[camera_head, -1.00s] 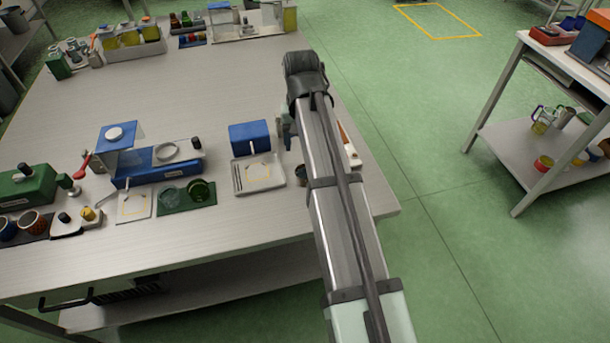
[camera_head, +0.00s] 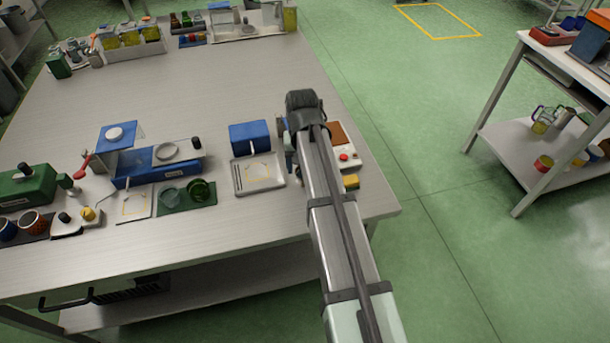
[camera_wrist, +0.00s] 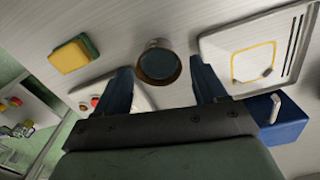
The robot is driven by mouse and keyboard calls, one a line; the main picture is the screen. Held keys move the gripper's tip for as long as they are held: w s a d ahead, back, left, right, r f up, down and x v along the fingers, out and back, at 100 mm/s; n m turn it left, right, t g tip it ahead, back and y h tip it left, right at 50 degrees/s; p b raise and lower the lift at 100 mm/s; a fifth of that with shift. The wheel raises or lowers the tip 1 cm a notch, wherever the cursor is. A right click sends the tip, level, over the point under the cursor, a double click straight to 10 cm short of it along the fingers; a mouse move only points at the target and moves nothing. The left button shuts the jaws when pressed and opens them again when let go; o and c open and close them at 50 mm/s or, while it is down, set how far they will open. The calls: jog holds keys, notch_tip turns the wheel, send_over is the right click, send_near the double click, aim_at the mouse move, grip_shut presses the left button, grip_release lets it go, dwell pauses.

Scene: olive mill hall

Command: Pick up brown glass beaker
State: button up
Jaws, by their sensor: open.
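The brown glass beaker (camera_wrist: 158,64) shows in the wrist view as a round, dark, brown-rimmed vessel standing on the metal table. My gripper (camera_wrist: 160,78) is open, with one blue finger on each side below the beaker in the picture. The beaker lies just beyond the fingertips, roughly centred between them, and nothing is held.
A white tray (camera_wrist: 222,52) with a yellow outline lies close to the beaker, with a blue box (camera_wrist: 282,128) behind it. A yellow-green sponge-like block (camera_wrist: 73,54) and a white device with a red button (camera_head: 344,157) are on the other side.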

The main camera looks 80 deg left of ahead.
jog(key=f, duration=0.4)
jog(key=shift+w+a+f, duration=0.1)
jog(key=shift+w+a, duration=0.1)
jog(key=shift+a, duration=0.05)
jog(key=c, duration=1)
jog(key=shift+o, duration=0.2)
jog(key=shift+r, duration=0.2)
